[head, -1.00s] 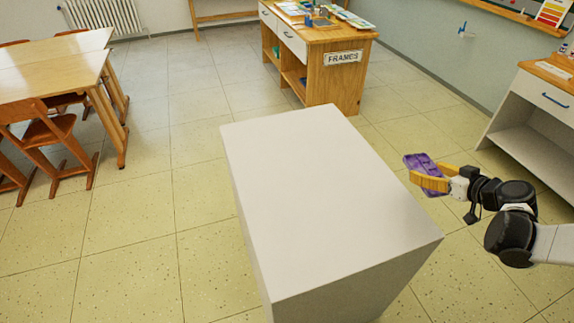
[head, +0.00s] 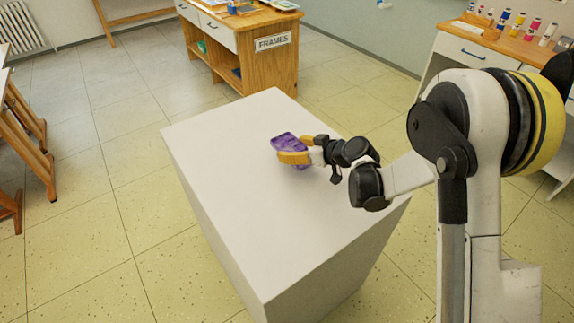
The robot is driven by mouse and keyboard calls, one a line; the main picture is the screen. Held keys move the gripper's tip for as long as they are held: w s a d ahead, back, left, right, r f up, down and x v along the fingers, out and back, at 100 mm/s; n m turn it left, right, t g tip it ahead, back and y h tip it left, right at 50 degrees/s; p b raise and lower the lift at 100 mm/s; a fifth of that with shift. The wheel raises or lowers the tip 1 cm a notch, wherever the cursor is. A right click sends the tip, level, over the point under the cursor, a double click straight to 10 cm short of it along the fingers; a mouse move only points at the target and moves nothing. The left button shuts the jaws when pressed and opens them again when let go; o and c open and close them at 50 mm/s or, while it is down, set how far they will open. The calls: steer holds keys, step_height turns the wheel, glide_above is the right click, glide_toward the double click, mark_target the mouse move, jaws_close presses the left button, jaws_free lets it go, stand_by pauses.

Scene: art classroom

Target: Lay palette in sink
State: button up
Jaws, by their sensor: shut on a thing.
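The purple palette (head: 285,140) is held in my gripper (head: 290,155), whose yellow fingers are shut on it. The palette is tilted, and part of it is hidden behind the fingers. In the picture it appears over the top of a plain white block-shaped stand (head: 225,150), towards its right side. I cannot tell how high above that surface it is. No sink can be made out in this view.
A wooden cabinet marked FRAMES (head: 262,62) stands behind the white stand. A counter (head: 500,42) with several paint bottles is at the back right. Tiled floor (head: 95,215) is clear left of the stand.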

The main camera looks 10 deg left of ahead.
steer(key=shift+s+a+f, duration=0.3)
steer(key=shift+a+f, duration=0.15)
steer(key=shift+a, duration=0.25)
step_height(320, 180, down, 4)
steer(key=b, duration=0.2)
steer(key=shift+f+b, duration=0.1)
steer(key=shift+b, duration=0.25)
steer(key=o, duration=1.2)
